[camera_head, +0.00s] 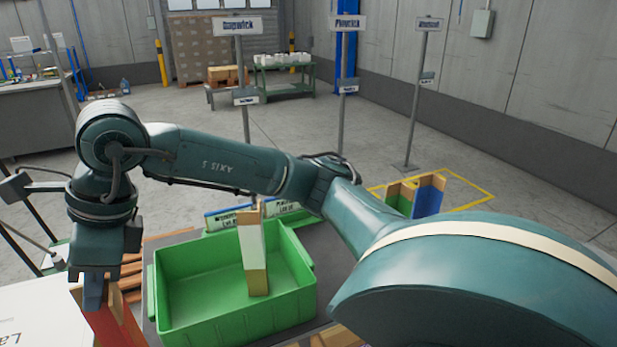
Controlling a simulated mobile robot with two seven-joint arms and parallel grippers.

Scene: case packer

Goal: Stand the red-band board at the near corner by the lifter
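The red-band board (116,322) is at the lower left, its red face turned toward me and cut off by the frame's bottom edge. My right gripper (93,292) hangs down at its upper end, a finger lying against it; it looks shut on the board. A green-banded board (398,199) and a blue-banded board (429,196) stand on the floor at the right, by a yellow floor outline (471,184). I cannot make out which thing is the lifter. My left gripper is not in view.
A green bin (232,326) holds a pale upright board (251,240). Wooden slats (130,270) lie left of the bin; a white lettered surface (38,312) is at the lower left. Signposts (411,120) stand beyond. My arm hides much of the right foreground.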

